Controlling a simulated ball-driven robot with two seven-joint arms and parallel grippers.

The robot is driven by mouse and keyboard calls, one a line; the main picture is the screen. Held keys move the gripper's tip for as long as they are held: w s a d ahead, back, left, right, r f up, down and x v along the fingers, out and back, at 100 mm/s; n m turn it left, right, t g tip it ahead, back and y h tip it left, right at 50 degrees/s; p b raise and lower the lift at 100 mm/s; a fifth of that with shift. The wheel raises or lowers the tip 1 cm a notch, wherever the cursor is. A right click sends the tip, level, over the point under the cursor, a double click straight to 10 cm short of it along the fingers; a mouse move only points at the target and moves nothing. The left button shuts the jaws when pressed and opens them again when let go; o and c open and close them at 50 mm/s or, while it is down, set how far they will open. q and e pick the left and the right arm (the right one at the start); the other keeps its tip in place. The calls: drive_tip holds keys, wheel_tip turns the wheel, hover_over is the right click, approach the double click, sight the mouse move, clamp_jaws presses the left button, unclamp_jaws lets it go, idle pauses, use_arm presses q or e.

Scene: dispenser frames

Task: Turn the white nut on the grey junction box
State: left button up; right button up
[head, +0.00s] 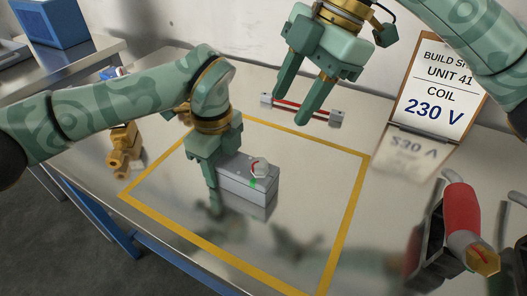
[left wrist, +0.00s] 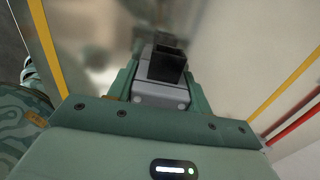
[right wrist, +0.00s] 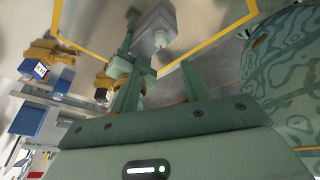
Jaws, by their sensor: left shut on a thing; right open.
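The grey junction box (head: 245,188) stands on the shiny table inside the yellow outline. The white nut (head: 261,166), with a red mark on it and a green patch just below, is at the box's right end. My left gripper (head: 214,185) is shut on the box at its left part. In the left wrist view the box (left wrist: 160,96) sits between both fingers, with a dark square opening on it. My right gripper (head: 294,107) is open and empty, above and behind the box, apart from the nut. The nut also shows small in the right wrist view (right wrist: 160,41).
A red bar with grey ends (head: 302,109) lies behind the outline. A clipboard (head: 432,95) reading 230 V stands at back right.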

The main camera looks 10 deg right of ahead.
sight(260, 161)
drive_tip(key=a+f+m, duration=0.1)
drive_tip(key=f, duration=0.2)
drive_tip(key=a+f+m, duration=0.1)
drive_tip(key=a+f, duration=0.1)
drive_tip(key=f, duration=0.2)
drive_tip(key=a+f+m, duration=0.1)
drive_tip(key=f, duration=0.3)
drive_tip(key=shift+s+a+f, duration=0.1)
drive_tip(key=shift+s+a, duration=0.1)
drive_tip(key=shift+a, duration=0.1)
drive_tip(key=c, duration=1)
